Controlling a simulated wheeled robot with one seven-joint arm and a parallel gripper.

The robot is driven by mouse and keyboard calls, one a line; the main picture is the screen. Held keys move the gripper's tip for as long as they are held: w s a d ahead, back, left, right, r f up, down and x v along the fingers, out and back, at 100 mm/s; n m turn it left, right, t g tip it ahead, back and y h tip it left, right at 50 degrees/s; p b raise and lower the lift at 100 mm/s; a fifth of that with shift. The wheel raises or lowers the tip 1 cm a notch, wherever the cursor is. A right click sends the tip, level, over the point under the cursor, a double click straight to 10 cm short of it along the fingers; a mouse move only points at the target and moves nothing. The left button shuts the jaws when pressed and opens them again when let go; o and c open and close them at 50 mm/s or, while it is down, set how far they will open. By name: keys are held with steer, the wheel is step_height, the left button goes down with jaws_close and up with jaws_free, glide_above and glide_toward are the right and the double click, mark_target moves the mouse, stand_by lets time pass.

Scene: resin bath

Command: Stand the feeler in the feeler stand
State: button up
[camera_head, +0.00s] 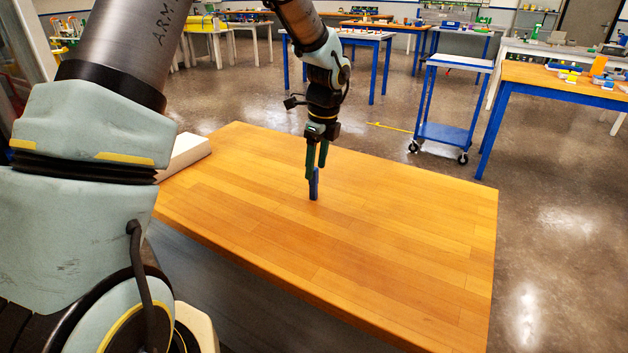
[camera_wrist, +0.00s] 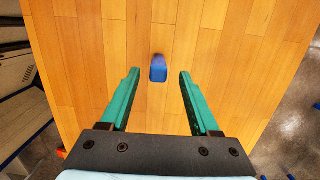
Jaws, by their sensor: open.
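A small blue upright block (camera_head: 314,184) stands on the wooden table, just below my fingertips in the head view. In the wrist view the blue block (camera_wrist: 158,72) lies ahead of the fingertips, roughly midway between their lines and apart from both. I cannot tell whether it is the feeler, the stand, or both together. No other object like a feeler or stand shows clearly. My gripper (camera_head: 317,168) points down over the table with green fingers.
The wooden table top (camera_head: 400,235) is otherwise bare, with free room around the block. A pale box-like thing (camera_head: 185,153) is at the table's left edge, partly hidden by my arm. A blue trolley (camera_head: 447,132) and other tables stand beyond on the floor.

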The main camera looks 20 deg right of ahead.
mark_target(313, 183)
steer(key=shift+w+a+f+p, duration=0.15)
steer(key=shift+f+p, duration=0.1)
steer(key=shift+f, duration=0.7)
steer(key=shift+a+f+p, duration=0.15)
steer(key=shift+f+p, duration=0.05)
steer(key=shift+f, duration=0.75)
jaws_close()
